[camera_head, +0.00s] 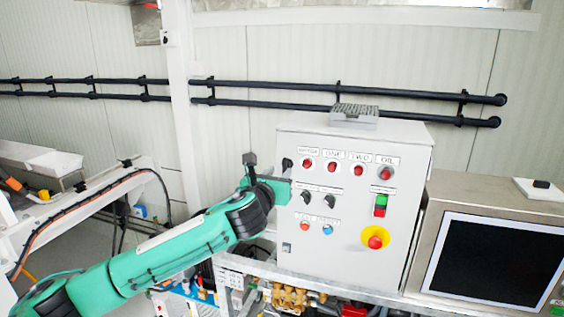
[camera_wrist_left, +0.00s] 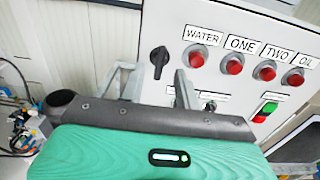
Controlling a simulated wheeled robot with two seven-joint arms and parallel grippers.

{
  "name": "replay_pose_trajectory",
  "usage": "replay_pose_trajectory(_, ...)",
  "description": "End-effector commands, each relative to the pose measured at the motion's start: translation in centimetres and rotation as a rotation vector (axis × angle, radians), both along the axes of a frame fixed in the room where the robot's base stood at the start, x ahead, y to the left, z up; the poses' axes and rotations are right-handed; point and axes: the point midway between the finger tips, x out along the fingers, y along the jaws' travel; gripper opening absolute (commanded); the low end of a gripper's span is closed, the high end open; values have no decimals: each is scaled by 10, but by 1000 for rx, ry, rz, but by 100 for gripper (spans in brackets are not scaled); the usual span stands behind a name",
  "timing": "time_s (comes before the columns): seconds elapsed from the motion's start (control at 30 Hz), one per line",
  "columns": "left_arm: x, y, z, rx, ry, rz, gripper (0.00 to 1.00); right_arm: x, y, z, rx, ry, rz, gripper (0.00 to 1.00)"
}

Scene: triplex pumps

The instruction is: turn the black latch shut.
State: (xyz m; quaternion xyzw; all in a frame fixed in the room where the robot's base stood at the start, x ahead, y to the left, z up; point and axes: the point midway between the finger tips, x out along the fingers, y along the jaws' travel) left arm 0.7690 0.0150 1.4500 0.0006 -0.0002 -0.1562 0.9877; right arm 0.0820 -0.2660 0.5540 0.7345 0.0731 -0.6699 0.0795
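The black latch (camera_wrist_left: 159,61) is a small dark knob at the upper left of the grey control box's front, left of the WATER label. It stands roughly upright, slightly tilted. In the head view the latch (camera_head: 287,163) shows just above my left gripper (camera_head: 284,184). In the left wrist view my left gripper (camera_wrist_left: 152,82) is open, its two grey fingers apart and empty. The latch appears between and beyond the fingertips; I cannot tell whether they touch the box. My right gripper is in neither view.
The control box (camera_head: 345,250) carries red lamps, two black switches, a green-red switch and a yellow-ringed emergency stop (camera_head: 375,239). A dark screen (camera_head: 490,262) stands at the right. Pipes and brass fittings (camera_head: 290,298) lie below. Black rails run along the wall behind.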

Motion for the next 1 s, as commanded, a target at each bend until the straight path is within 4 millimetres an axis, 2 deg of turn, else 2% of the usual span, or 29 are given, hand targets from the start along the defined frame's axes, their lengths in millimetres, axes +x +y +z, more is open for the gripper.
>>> replay_pose_trajectory(0.03, 7, -3, 3, 0, 2, 1, 33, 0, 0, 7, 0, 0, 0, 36)
replay_pose_trajectory(0.3, 30, -9, 1, -2, 2, 1, 33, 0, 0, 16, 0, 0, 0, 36)
replay_pose_trajectory(0.67, 33, -11, 0, -2, 1, 0, 33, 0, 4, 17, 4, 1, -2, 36)
replay_pose_trajectory(0.83, 33, -11, 0, -1, 0, 0, 3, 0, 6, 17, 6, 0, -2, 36)
replay_pose_trajectory(0.87, 33, -11, 0, -1, 0, 0, 0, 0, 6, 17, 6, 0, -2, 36)
replay_pose_trajectory(1.0, 33, -11, 0, -2, 1, 0, 0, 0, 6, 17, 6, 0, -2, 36)
